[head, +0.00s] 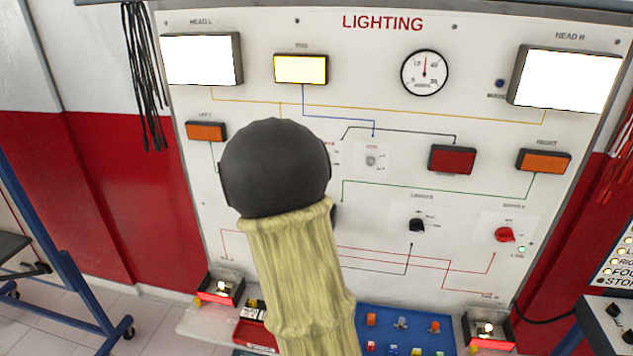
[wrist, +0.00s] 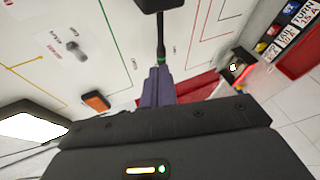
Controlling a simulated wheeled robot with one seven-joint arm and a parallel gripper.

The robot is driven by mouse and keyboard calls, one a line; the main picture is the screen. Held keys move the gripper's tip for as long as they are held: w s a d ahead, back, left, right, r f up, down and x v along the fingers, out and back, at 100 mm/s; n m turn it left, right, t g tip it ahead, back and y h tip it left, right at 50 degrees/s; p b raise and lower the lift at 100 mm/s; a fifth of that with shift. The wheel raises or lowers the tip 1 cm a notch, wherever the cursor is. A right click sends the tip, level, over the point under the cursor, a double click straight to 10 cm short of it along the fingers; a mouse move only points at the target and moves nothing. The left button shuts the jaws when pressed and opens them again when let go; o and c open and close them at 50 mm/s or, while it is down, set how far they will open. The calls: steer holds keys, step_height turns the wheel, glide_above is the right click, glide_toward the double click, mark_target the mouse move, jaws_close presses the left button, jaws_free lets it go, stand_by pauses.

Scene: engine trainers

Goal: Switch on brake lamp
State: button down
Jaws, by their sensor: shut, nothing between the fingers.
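The lighting board (head: 440,60) stands in front of me. On it a dark red lamp (head: 452,159) is unlit, wired by a black line that runs left towards my arm. I cannot read its label. My gripper itself is hidden in the head view behind my dark wrist. In the wrist view my gripper (wrist: 160,72) is shut and empty, close to a black lever (wrist: 160,30) with a wide dark end. I cannot tell whether they touch. A small grey switch (wrist: 75,48) sits on the board to the left, apart from the fingers; its label is blurred.
Both headlamps, left (head: 202,60) and right (head: 565,79), and the yellow lamp (head: 301,69) glow. Orange lamps (head: 206,131) (head: 543,160) look unlit. A toggle (head: 371,160), a black knob (head: 417,225) and a red knob (head: 505,234) are right of my arm. A blue tray (head: 390,340) is below.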

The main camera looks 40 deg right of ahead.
steer(key=d+r+n+t+h, duration=0.3)
steer(key=d+r+n+h, duration=0.1)
steer(key=d+n, duration=0.3)
steer(key=shift+s+d+r+h, duration=0.2)
steer(key=shift+s+r+h, duration=0.2)
steer(key=shift+r, duration=0.1)
steer(key=shift+w, duration=0.15)
steer(key=p+x, duration=0.1)
steer(key=x, duration=0.2)
steer(key=p+x, duration=0.2)
steer(key=x, duration=0.1)
steer(key=p+x, duration=0.2)
steer(key=x, duration=0.2)
steer(key=shift+r, duration=0.3)
steer(key=s+r+p, duration=0.1)
steer(key=s+d+r+p, duration=0.1)
steer(key=shift+s+r, duration=0.15)
steer(key=shift+s, duration=0.2)
steer(key=shift+a+r+p, duration=0.1)
steer(key=shift+p, duration=0.25)
